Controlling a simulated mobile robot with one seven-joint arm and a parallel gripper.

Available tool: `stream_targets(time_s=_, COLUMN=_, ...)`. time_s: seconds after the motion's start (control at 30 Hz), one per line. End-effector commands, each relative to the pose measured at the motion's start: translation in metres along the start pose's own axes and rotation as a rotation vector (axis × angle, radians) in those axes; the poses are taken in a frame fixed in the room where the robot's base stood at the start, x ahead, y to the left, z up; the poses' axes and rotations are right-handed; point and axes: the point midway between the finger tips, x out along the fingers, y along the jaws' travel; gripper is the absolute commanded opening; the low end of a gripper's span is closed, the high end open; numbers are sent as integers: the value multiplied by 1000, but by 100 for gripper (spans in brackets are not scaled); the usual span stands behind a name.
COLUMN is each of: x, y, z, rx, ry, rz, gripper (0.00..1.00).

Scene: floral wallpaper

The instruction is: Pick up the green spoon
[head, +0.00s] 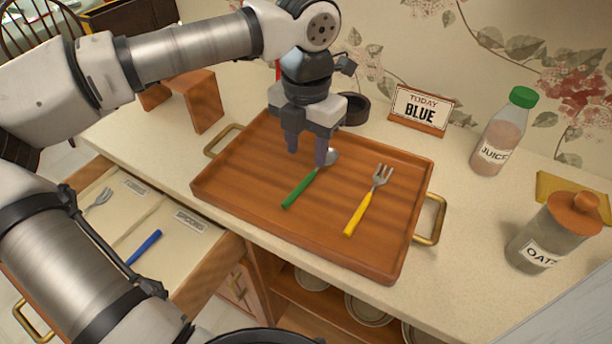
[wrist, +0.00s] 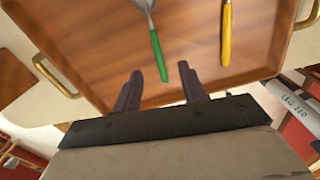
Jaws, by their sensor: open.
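The green spoon (head: 301,190) lies on the wooden tray (head: 240,193), its metal bowl toward the back and its green handle toward the front. My gripper (head: 307,156) is open and empty above the tray, near the spoon's bowl end in the head view, partly in front of the bowl. In the wrist view, the spoon's green handle (wrist: 158,55) lies just beyond my open fingers (wrist: 161,88), with its handle end roughly between them. I cannot tell the exact height of the fingers above the tray.
A yellow-handled fork (head: 359,214) lies right of the spoon on the tray. A juice bottle (head: 501,135), an oats jar (head: 545,240) and a sign reading "TODAY BLUE" (head: 420,108) stand around it. An open drawer at left holds a blue-handled utensil (head: 144,247) and a fork (head: 99,199).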

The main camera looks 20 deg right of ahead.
Motion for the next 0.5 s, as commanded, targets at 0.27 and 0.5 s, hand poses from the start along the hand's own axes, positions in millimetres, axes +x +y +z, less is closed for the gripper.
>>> stream_targets(time_s=0.27, x=26, y=0, z=1, rx=1, ry=-1, rz=-2, gripper=41)
stream_targets(time_s=0.5, x=57, y=3, z=8, rx=2, ry=1, rz=-4, gripper=41)
